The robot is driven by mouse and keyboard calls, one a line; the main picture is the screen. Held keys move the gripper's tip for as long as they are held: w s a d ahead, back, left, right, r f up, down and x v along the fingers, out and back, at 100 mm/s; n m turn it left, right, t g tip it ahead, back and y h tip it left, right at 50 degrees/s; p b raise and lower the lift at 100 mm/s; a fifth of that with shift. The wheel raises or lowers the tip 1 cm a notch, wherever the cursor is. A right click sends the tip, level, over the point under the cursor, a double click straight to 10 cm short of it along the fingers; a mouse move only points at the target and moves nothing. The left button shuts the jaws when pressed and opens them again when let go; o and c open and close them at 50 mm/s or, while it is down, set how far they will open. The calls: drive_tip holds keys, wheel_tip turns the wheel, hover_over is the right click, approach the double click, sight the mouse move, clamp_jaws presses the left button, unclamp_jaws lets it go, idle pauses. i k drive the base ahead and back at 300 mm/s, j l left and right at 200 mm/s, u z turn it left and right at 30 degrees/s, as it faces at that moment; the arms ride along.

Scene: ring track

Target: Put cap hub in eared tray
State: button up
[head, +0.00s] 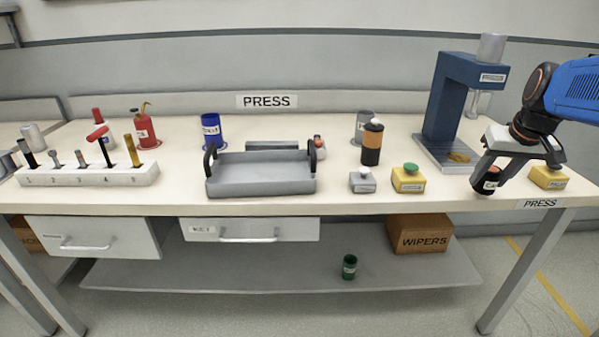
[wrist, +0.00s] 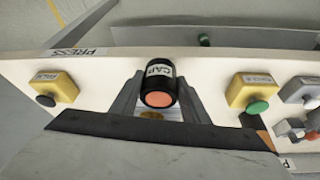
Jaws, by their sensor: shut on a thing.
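The cap hub (wrist: 160,86) is a short black cylinder with a white "CAP" label and an orange end. My gripper (wrist: 155,95) is shut on it, with one finger on each side in the wrist view. In the head view the hub (head: 485,183) is at the lower end of my gripper (head: 492,172), by the front right of the bench; I cannot tell whether it touches the top. The eared tray (head: 262,187) is grey with two upright black handles. It stands left of centre on the bench, well left of my gripper, and looks empty.
A yellow button box with a green button (head: 408,180) and a grey box (head: 363,182) stand between gripper and tray. Another yellow box (head: 548,177) is to the right. Behind are the blue press (head: 449,105) and an orange-black cylinder (head: 372,142). A numbered rack (head: 90,175) is left.

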sight(263, 177)
drive_tip(key=k+j, duration=0.1)
drive_tip(key=j, duration=0.25)
drive_tip(key=k+j, duration=0.1)
drive_tip(key=j, duration=0.25)
drive_tip(key=k+j, duration=0.1)
drive_tip(key=j, duration=0.25)
drive_tip(key=k+j, duration=0.1)
drive_tip(key=j, duration=0.2)
drive_tip(key=k+j, duration=0.1)
drive_tip(key=j, duration=1.45)
drive_tip(key=i, duration=0.15)
